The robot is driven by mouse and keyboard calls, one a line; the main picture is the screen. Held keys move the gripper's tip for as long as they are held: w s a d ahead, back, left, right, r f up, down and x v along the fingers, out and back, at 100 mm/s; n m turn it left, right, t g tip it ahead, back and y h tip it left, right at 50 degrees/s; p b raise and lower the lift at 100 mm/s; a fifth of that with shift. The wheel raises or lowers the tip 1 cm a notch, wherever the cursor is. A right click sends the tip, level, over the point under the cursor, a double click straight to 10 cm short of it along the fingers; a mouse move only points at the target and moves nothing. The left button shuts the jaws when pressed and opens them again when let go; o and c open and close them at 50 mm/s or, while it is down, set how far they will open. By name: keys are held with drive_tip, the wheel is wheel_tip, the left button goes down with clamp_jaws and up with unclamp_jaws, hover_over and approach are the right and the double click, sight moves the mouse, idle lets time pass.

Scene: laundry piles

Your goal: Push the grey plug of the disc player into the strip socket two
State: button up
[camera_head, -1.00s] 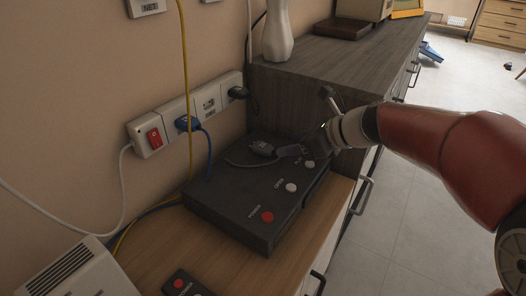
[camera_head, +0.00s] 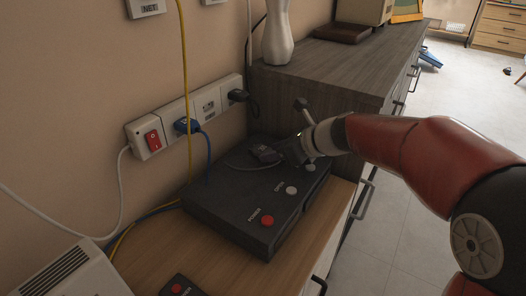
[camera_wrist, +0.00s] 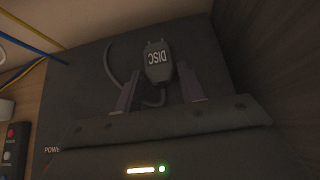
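The grey plug (camera_head: 265,154), marked DISC, lies on top of the black disc player (camera_head: 230,216) with its cable curving left. In the wrist view the plug (camera_wrist: 157,62) is ahead of my gripper (camera_wrist: 160,78), with its pins pointing away. The fingers stand apart on either side of the plug's rear end and cable, with gaps showing. In the head view my gripper (camera_head: 283,150) is low over the player, just right of the plug. The strip (camera_head: 171,110) is on the wall; its socket with no plug (camera_head: 208,106) is between the blue and black plugs.
A yellow cable (camera_head: 187,70) hangs in front of the strip. A dark cabinet (camera_head: 340,75) with a white vase (camera_head: 277,35) stands close behind.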

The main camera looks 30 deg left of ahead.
clamp_jaws()
wheel_tip(320, 180, up, 7)
drive_tip(key=p, duration=0.7)
drive_tip(key=shift+w+r, duration=0.1)
